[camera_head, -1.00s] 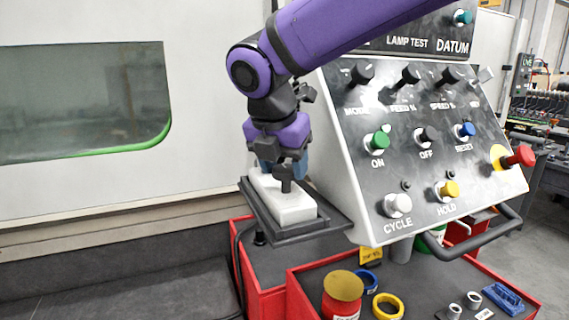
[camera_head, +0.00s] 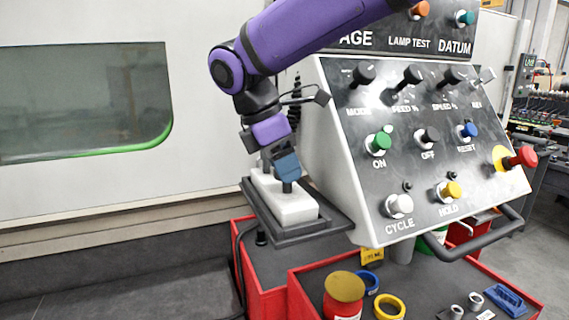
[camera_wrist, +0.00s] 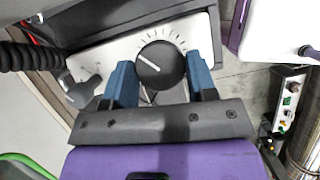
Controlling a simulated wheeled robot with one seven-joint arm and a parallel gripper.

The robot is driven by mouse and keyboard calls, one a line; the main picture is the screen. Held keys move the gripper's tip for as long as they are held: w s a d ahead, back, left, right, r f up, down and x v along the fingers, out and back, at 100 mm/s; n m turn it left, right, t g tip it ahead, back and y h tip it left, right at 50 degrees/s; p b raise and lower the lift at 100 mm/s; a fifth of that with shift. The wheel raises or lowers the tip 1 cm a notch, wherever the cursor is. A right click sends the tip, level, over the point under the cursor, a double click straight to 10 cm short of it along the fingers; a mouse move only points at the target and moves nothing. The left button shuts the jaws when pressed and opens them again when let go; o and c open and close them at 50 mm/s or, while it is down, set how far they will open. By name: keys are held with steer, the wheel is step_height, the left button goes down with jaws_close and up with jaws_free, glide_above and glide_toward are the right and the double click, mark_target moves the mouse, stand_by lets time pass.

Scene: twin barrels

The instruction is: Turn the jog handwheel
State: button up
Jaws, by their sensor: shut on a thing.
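The jog handwheel (camera_wrist: 162,65) is a round black dial with a white pointer line, on a white control box with tick marks around it. In the wrist view, the blue fingers of my gripper (camera_wrist: 161,79) stand on both sides of the dial and are shut on it. The pointer line slants to the upper left. In the head view, my gripper (camera_head: 288,184) reaches down onto the white box (camera_head: 292,213), which rests on a dark tray. The handwheel itself is hidden there by the gripper.
The slanted control panel (camera_head: 345,190) with knobs and buttons stands close right of my gripper. A grey knob (camera_wrist: 84,92) sits left of the dial. A red-edged cart (camera_head: 300,285) with rings and a tin is below. The machine door (camera_head: 80,100) is behind, left.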

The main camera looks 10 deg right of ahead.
steer(key=m+g, duration=0.1)
steer(key=m, duration=0.3)
steer(key=shift+w+m+g, duration=0.15)
steer(key=shift+m+g, duration=0.15)
steer(key=shift+g, duration=0.1)
steer(key=m+g, duration=0.1)
steer(key=m, duration=0.2)
steer(key=shift+w+m+g+y, duration=0.1)
steer(key=shift+m+g+y, duration=0.2)
steer(key=shift+y, duration=0.1)
steer(key=m+y, duration=0.1)
steer(key=m, duration=0.2)
steer(key=shift+d+m+g, duration=0.15)
steer(key=shift+m+g, duration=0.15)
steer(key=shift+g, duration=0.1)
steer(key=m+y, duration=0.1)
steer(key=m, duration=0.2)
steer(key=shift+w+d+m+g, duration=0.1)
steer(key=shift+m+g, duration=0.2)
steer(key=m+y, duration=0.2)
steer(key=m, duration=0.3)
steer(key=shift+d, duration=0.15)
steer(key=m+y, duration=0.1)
steer(key=m, duration=0.3)
steer(key=shift+m+y, duration=0.4)
